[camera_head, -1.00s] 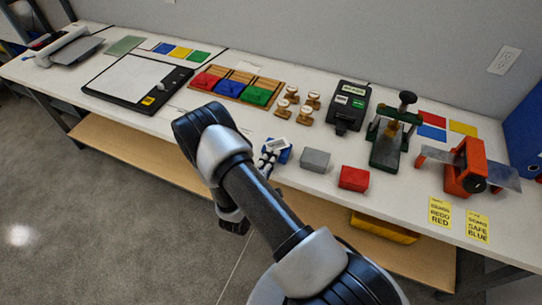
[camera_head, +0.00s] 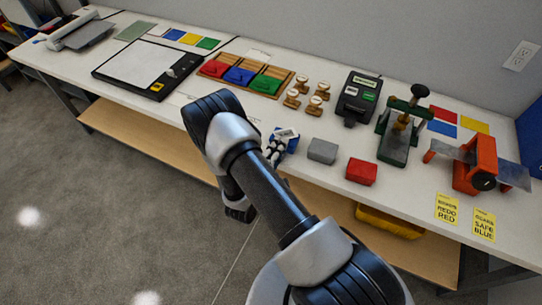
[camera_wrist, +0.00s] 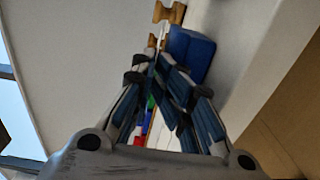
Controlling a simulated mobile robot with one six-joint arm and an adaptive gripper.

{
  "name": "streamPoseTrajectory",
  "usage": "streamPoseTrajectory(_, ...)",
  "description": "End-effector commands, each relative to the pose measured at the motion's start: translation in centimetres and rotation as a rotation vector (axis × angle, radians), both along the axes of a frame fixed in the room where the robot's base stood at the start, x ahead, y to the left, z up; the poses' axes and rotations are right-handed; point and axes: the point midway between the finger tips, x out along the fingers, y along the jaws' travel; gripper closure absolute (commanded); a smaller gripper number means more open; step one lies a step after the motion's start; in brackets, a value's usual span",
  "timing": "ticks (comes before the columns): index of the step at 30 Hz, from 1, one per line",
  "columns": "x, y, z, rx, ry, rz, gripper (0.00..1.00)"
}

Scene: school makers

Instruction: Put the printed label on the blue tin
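The blue tin (camera_head: 292,145) stands near the front edge of the white bench, left of a grey tin and a red tin. It also shows in the wrist view (camera_wrist: 192,52), just right of my fingertips. My gripper (camera_head: 272,153) is beside the tin and partly covers it in the head view. In the wrist view my fingers (camera_wrist: 158,62) converge on a thin white piece, seen nearly edge-on, which looks like the printed label (camera_wrist: 163,35). In the head view the label (camera_head: 287,133) shows pale at the fingertips, over the tin; whether it touches the tin I cannot tell.
The grey tin (camera_head: 322,151) and red tin (camera_head: 361,171) stand close by on the right. Behind are wooden stamps (camera_head: 292,99), a black label printer (camera_head: 357,97) and a green press (camera_head: 393,148). Yellow cards (camera_head: 447,209) lie at the right front.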

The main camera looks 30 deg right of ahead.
Motion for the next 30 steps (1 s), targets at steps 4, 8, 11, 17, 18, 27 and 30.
streamPoseTrajectory(4, -0.8, 1.3, 1.0, -0.001, 0.004, 0.006, 0.87)
streamPoseTrajectory(8, -2.7, 3.9, 1.1, -0.002, 0.001, 0.008, 0.87)
streamPoseTrajectory(11, -4.1, 5.7, 1.2, -0.004, 0.000, 0.007, 0.87)
streamPoseTrajectory(17, -6.2, 8.3, 1.3, -0.003, -0.004, 0.004, 0.87)
streamPoseTrajectory(18, -6.5, 8.6, 1.3, -0.003, -0.003, 0.003, 0.87)
streamPoseTrajectory(27, -7.1, 8.5, 4.5, -0.004, -0.005, -0.105, 0.87)
streamPoseTrajectory(30, -7.5, 7.0, 8.6, 0.010, 0.011, -0.248, 0.87)
